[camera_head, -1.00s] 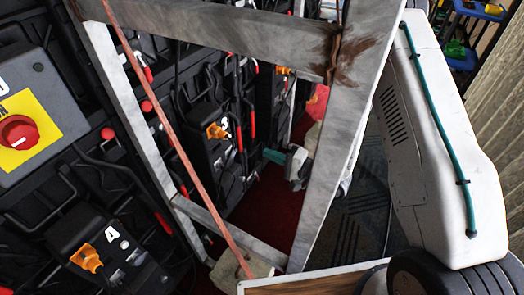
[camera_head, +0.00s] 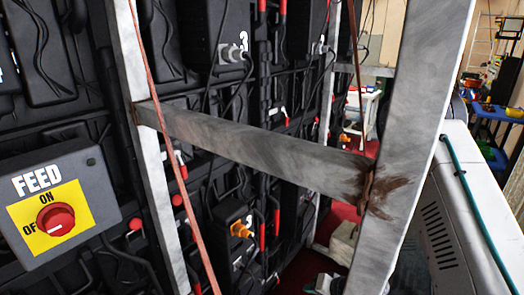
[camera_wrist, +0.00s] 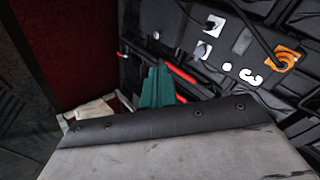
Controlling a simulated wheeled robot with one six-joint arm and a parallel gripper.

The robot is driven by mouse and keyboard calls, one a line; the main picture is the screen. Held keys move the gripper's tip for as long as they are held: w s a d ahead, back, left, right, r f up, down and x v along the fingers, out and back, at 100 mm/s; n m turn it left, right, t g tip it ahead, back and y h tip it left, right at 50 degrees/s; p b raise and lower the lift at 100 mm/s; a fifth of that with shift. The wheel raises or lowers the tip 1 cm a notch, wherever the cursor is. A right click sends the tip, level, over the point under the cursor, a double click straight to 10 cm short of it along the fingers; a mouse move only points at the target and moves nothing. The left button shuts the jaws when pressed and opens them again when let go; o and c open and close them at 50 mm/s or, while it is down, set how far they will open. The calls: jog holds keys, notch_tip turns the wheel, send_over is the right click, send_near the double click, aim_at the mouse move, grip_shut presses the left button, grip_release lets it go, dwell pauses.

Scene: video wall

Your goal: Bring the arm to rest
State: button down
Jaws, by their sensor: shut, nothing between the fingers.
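My gripper (camera_head: 322,285) shows only partly at the bottom edge of the head view, behind the grey metal frame. In the wrist view its teal fingers (camera_wrist: 157,86) are together with nothing between them. They point toward the black back of the video wall (camera_wrist: 215,45), near a panel marked 3. Whether they touch anything I cannot tell. A grey plate with a dark bolted edge (camera_wrist: 160,125) fills the lower part of the wrist view and hides what is below.
The grey metal frame (camera_head: 250,138) crosses the head view, with a rusty stain at its right joint. A FEED switch box (camera_head: 60,205) with a red knob is at left. Black cables hang on the wall. Blue shelving (camera_head: 490,112) stands at far right.

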jog(key=s+d+r+n+g+h, duration=0.1)
jog(key=s+d+r+g+h, duration=0.25)
jog(key=d+r, duration=0.35)
jog(key=s+d+r+n+g+h, duration=0.2)
jog(key=s+d+r+h, duration=0.1)
jog(key=d+r+h, duration=0.4)
jog(key=s+a+r+y, duration=0.1)
jog(key=s+r+y, duration=0.1)
jog(key=s+r, duration=0.8)
jog(key=s+a+r+y, duration=0.1)
jog(key=s+a+r, duration=0.1)
jog(key=s+r, duration=0.7)
notch_tip(320, 180, up, 8)
jog(key=shift+s+f+y, duration=0.1)
jog(key=shift+s+y, duration=0.25)
jog(key=shift+s, duration=0.05)
